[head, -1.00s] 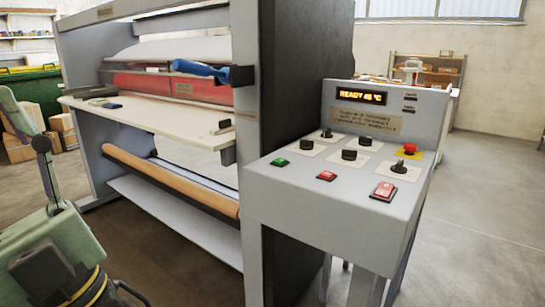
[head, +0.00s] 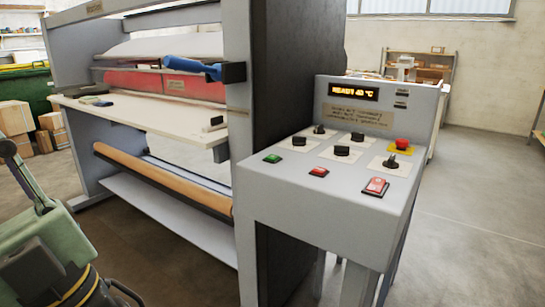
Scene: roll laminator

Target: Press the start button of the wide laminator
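The wide laminator (head: 238,55) is a large grey machine with a pale feed table and red covers at the rollers. Its sloped-back control panel (head: 300,200) stands at its right end. A green button (head: 272,158), apparently the start button, is at the panel's left edge and nothing covers it. A red button (head: 318,171) lies to its right, with a red switch (head: 376,187) further right. The display (head: 353,91) is lit and appears to read READY 40 °C. My gripper is outside the picture; only parts that look like my own arm show at lower left.
Several black knobs (head: 342,150) and a red mushroom button (head: 402,144) on yellow share the panel top. A blue handle (head: 190,67) sits at the rollers. Cardboard boxes (head: 16,118) stand at left. The floor (head: 475,200) right of the panel is clear.

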